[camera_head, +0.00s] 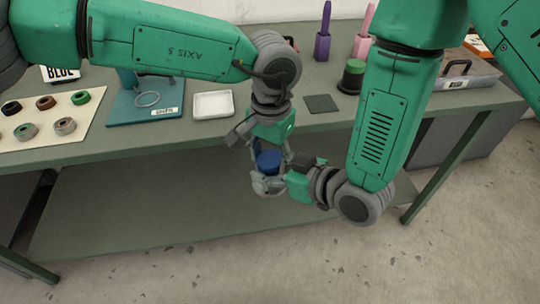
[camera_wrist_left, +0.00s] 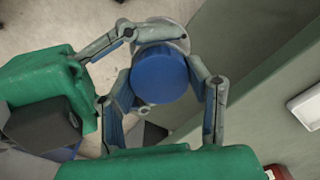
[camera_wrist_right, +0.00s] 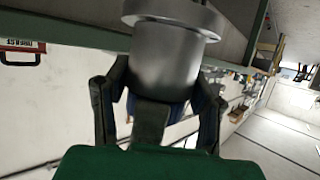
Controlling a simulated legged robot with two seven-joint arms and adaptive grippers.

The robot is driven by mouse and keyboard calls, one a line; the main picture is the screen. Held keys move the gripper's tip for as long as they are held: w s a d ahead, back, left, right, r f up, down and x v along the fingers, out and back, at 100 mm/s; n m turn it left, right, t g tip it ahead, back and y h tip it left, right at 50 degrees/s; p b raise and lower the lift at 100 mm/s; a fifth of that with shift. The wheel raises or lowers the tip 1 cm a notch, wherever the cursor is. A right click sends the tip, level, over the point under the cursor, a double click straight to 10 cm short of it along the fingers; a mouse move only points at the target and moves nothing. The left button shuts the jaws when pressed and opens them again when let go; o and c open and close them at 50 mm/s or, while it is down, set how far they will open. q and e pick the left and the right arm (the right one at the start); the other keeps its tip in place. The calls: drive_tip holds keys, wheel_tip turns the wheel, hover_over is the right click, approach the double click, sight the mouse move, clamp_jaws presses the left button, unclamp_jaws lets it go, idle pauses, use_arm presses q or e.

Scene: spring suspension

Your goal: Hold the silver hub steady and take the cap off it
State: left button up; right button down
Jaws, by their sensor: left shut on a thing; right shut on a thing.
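The silver hub (camera_head: 268,188) is held in the air in front of the bench, with a blue cap (camera_head: 269,161) on its top. My right gripper (camera_head: 272,182) is shut on the hub from the right; in the right wrist view the hub (camera_wrist_right: 165,60) stands between its fingers (camera_wrist_right: 158,100). My left gripper (camera_head: 268,153) points down from above and is shut on the cap. In the left wrist view the round blue cap (camera_wrist_left: 160,75) sits between its fingers (camera_wrist_left: 165,88), and the hub's silver rim (camera_wrist_left: 170,30) shows behind it.
The bench top (camera_head: 225,133) lies behind the grippers. It bears a mat with several rings (camera_head: 70,148), a teal stand (camera_head: 135,118), a white tray (camera_head: 213,113), a dark square pad (camera_head: 321,103) and a green-topped dark post (camera_head: 353,75). A lower shelf (camera_head: 180,200) is bare.

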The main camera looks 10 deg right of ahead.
use_arm(q)
drive_tip(key=n, duration=0.2)
drive_tip(key=shift+n, duration=0.4)
drive_tip(key=o, duration=1.3)
drive_tip(key=shift+c, duration=0.2)
